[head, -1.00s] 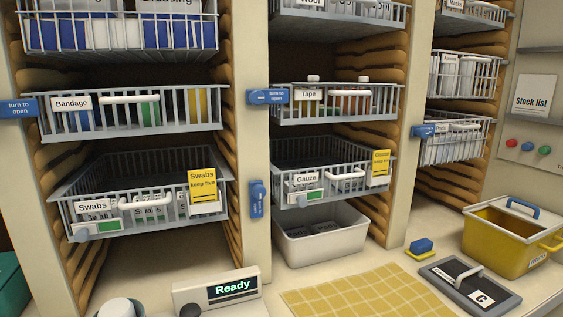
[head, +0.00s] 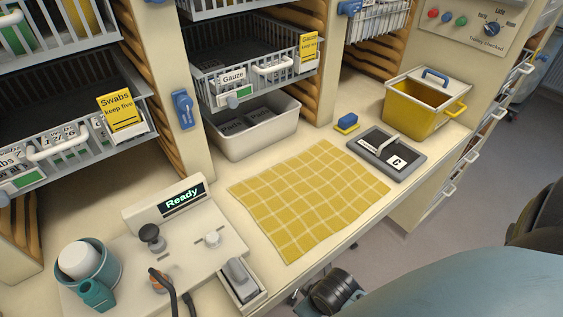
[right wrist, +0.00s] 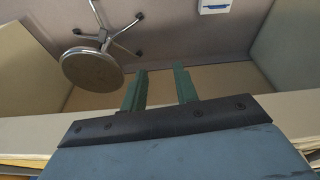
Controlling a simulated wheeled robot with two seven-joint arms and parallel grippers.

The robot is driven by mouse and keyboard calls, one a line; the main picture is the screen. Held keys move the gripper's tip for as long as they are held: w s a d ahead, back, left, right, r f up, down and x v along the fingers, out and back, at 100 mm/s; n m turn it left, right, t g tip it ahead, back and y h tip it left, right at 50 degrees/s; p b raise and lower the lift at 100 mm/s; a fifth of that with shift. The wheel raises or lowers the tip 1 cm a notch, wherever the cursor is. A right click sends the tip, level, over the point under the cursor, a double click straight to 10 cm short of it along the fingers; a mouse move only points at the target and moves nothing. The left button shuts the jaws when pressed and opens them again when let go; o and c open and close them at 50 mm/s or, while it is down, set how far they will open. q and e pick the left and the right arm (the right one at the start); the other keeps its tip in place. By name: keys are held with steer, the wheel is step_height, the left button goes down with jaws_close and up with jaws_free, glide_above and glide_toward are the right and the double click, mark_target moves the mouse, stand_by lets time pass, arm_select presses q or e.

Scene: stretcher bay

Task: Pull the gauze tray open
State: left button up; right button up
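The gauze tray (head: 268,87) is a grey wire basket in the middle bay, at the upper centre of the head view. It carries a white Gauze label, a white bar handle (head: 272,66), a small green-marked tag with a round grey knob, and a yellow card (head: 308,50). Its inside looks dark, with no contents clearly seen. A blue latch (head: 183,108) stands upright on the post to its left. My right gripper (right wrist: 161,71) is open and empty in the right wrist view, with its green fingers apart, away from the tray. My left gripper is not in view.
A white bin (head: 252,135) sits below the tray. A stool (right wrist: 92,68) stands on the floor.

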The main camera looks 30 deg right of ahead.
mark_target(283, 66)
steer(key=w+d+r+m+t+p, duration=0.1)
steer(key=w+r, duration=0.2)
steer(key=r, duration=0.5)
steer(key=w+d+r+m+t+p, duration=0.1)
steer(key=w+d+r+m+p, duration=0.15)
steer(key=r, duration=0.55)
steer(key=w+d+r+m+t+y, duration=0.1)
steer(key=w+d+r+m+t, duration=0.4)
steer(key=w+d+r+m, duration=0.55)
steer(key=w+d+r+m+t, duration=0.5)
steer(key=w+d+r+t, duration=0.1)
steer(key=w+r, duration=0.8)
steer(key=p+x, duration=0.1)
steer(key=x, duration=1.1)
steer(key=shift+w+a+r, duration=0.1)
steer(key=shift+w, duration=0.05)
jaws_close()
